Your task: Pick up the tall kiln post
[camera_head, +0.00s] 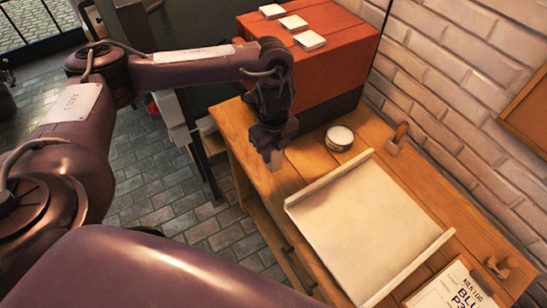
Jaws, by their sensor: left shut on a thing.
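My left gripper (272,138) points down over the back left of the wooden bench (232,128), in front of the red box. It is shut on a small pale block, which I take to be the tall kiln post (275,160). Only its lower end shows below the dark fingers; the rest is hidden. I cannot tell whether the post touches the bench top. My right gripper is not in view.
A red box (330,70) with three white tiles (294,22) on top stands behind the gripper. A round tin (340,138), a wooden-handled tool (398,138) and a pale board with raised side strips (365,225) are to the right. A brick wall (470,110) borders the bench.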

